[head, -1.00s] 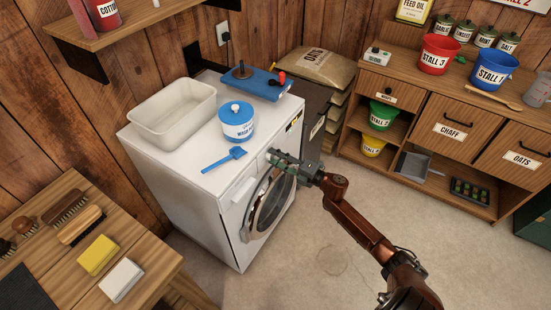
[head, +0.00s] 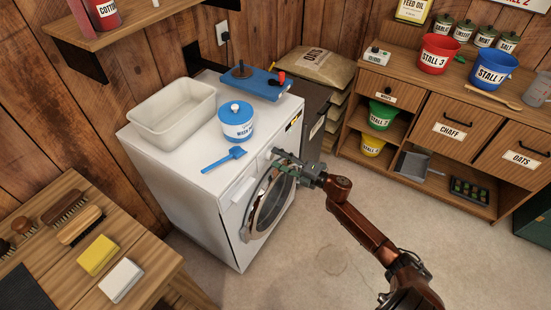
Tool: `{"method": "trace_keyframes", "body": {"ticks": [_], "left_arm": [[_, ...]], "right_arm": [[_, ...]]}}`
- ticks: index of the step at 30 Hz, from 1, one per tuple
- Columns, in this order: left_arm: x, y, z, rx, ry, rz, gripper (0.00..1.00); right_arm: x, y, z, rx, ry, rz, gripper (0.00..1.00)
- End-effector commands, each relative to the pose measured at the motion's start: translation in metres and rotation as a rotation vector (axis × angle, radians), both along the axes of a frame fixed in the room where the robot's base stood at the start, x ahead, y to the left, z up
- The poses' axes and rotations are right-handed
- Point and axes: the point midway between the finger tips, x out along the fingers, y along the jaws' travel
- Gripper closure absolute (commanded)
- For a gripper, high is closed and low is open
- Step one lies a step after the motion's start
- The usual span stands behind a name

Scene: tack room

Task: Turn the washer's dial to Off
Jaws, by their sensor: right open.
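The white washer (head: 180,185) stands against the wood wall, its round door (head: 268,207) facing right. The dial seems to be the small round knob (head: 268,154) high on the front panel; its setting is too small to read. A dark display (head: 294,124) sits farther along the panel. My right gripper (head: 277,158) is open, just in front of the panel beside the knob, and partly covers that area. I cannot tell whether it touches the knob. My left gripper is not in view.
On the washer top are a cream basin (head: 172,118), a blue-lidded tub (head: 236,122), a blue scoop (head: 224,159) and a blue tray (head: 250,84). A brush table (head: 150,262) stands at lower left and a wooden cabinet (head: 410,101) at right. The floor between is clear.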

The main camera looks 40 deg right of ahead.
Motion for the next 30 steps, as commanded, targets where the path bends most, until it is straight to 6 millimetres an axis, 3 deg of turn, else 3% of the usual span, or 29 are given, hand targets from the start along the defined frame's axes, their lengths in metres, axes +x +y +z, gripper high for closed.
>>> {"method": "trace_keyframes", "body": {"ticks": [9, 15, 30], "left_arm": [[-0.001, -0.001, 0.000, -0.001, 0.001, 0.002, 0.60], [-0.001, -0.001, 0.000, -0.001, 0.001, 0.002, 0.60], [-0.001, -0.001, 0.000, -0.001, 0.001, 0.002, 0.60]], "right_arm": [[-0.061, -0.025, -0.001, -0.002, 0.004, 0.000, 0.47], [-0.088, -0.037, -0.001, -0.002, 0.001, 0.000, 0.47], [-0.098, -0.041, 0.000, -0.001, 0.001, 0.000, 0.47]]}}
